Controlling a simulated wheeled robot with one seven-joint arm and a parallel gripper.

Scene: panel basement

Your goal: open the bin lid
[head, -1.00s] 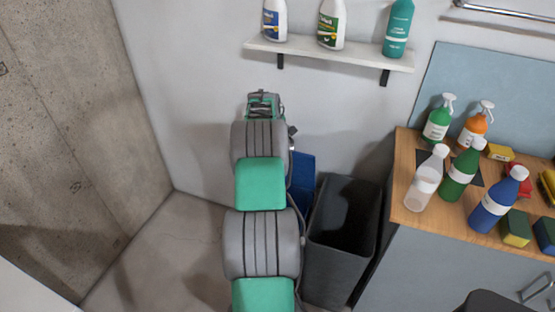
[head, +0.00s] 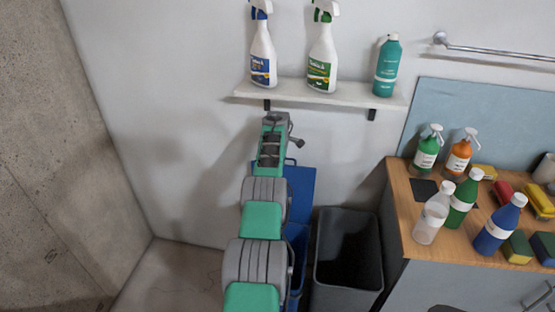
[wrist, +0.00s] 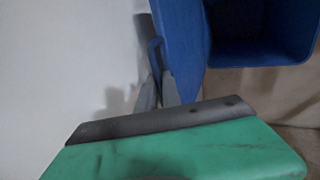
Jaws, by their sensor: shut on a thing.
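The blue bin (head: 297,262) stands on the floor, partly hidden behind my arm. Its blue lid (head: 301,185) is raised and stands up steeply at the wall side, and the bin's mouth is uncovered. In the wrist view the lid (wrist: 183,50) shows edge-on with a loop handle (wrist: 155,55), and the open bin (wrist: 262,58) is at the upper right. My gripper (wrist: 158,90) is shut on the lid's handle; the exact contact is partly hidden by the wrist housing. In the head view the fingertips are hidden behind my arm.
A dark grey open bin (head: 347,265) stands just right of the blue bin. A wall shelf (head: 318,93) with several bottles hangs above my arm. A wooden-topped cabinet (head: 400,215) with bottles and sponges is at the right. Floor at the left is clear.

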